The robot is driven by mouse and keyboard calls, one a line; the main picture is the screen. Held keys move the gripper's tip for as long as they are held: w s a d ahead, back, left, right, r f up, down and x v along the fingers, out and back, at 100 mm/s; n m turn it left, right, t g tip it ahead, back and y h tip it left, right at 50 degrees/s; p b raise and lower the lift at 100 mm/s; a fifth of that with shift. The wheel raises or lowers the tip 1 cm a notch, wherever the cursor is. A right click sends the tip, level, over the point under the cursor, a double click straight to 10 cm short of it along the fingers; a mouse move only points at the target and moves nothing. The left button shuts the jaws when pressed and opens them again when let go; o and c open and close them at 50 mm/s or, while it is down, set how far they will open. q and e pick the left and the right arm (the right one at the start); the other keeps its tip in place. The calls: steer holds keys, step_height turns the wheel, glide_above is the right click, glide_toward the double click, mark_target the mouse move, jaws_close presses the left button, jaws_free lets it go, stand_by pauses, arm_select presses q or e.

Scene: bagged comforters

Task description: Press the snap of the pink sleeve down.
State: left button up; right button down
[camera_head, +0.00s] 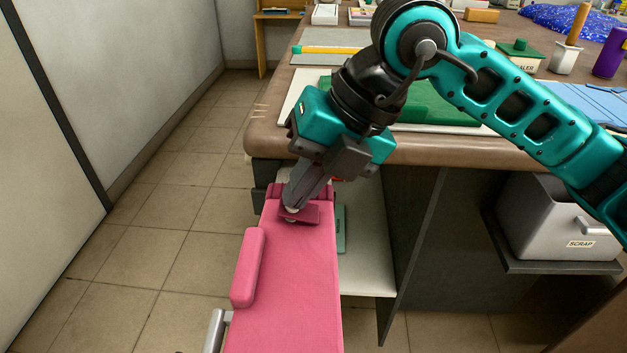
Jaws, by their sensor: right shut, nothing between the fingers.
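The pink sleeve (285,285) is a long pink padded piece, running from the bottom of the head view up to the near left corner of the workbench. A darker pink flap (312,214) lies at its far end, with a small pale round piece beside it that may be the snap. My right gripper (292,208) points down at that flap with its fingers shut and nothing between them. The fingertips are at or just over the flap; I cannot tell whether they press on it. They hide part of the snap area. My left gripper is not in view.
The brown-edged workbench (420,150) holds a green mat (435,108) and other items. A grey scrap bin (550,222) stands on a low shelf at the right. A pink pad (248,268) sits along the sleeve's left side. Tiled floor (150,260) is clear at the left.

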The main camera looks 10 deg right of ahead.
steer(key=shift+r, duration=0.1)
step_height(320, 180, up, 6)
steer(key=p, duration=0.4)
stand_by(0.5)
steer(key=p+v, duration=0.2)
steer(key=v, duration=1)
steer(key=shift+d+r, duration=0.3)
steer(key=shift+s, duration=0.2)
